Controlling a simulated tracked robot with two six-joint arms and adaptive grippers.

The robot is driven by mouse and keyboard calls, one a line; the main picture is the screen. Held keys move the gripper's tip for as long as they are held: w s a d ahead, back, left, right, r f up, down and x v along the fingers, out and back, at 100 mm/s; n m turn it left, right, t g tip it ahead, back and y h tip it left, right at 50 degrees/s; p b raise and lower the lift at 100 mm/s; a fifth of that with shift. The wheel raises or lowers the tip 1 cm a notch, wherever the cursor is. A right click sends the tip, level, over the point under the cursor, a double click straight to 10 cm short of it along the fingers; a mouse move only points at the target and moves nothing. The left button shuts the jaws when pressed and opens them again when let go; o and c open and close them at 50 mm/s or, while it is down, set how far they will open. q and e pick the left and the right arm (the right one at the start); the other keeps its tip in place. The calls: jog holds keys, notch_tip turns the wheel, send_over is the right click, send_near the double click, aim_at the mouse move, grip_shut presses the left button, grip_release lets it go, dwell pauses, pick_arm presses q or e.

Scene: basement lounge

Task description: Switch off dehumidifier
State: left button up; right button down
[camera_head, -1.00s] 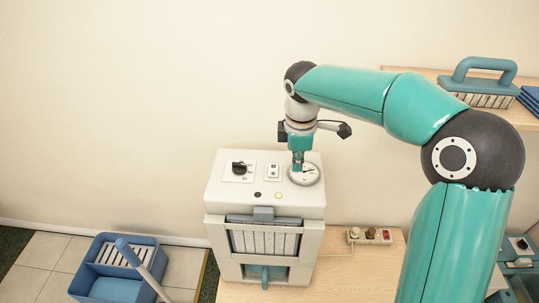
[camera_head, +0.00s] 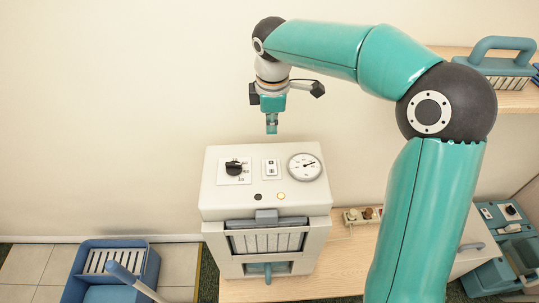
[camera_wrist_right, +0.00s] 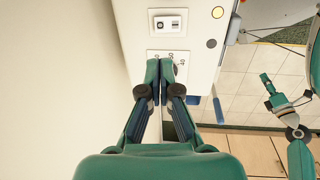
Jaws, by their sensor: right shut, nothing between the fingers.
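The white dehumidifier (camera_head: 214,200) stands on a wooden surface. Its top has a black rotary knob (camera_head: 234,168) on a white plate, a small switch plate (camera_head: 270,168), a round gauge (camera_head: 304,167), a dark dot (camera_head: 258,197) and a pale yellow lamp (camera_head: 281,196). My right gripper (camera_head: 271,128) is shut and empty, pointing down, apart from the panel. In the right wrist view its fingertips (camera_wrist_right: 160,68) cover the knob; the switch plate (camera_wrist_right: 167,22) is clear. A teal arm end, apparently my left gripper (camera_wrist_right: 270,82), shows small there; its jaws are unclear.
A blue bucket (camera_head: 152,268) with a handled tool stands on the tiles at left. A power strip (camera_head: 350,215) lies right of the dehumidifier. A shelf (camera_head: 515,98) holds a handled teal item (camera_head: 495,65). A bare wall is behind.

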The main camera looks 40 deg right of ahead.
aim_at(271, 163)
jog(key=f, duration=0.4)
jog(key=w+f, duration=0.1)
jog(key=f, duration=0.4)
jog(key=f+p, duration=0.1)
jog(key=f, duration=0.4)
jog(key=shift+w+d, duration=0.2)
jog(key=shift+d, duration=0.2)
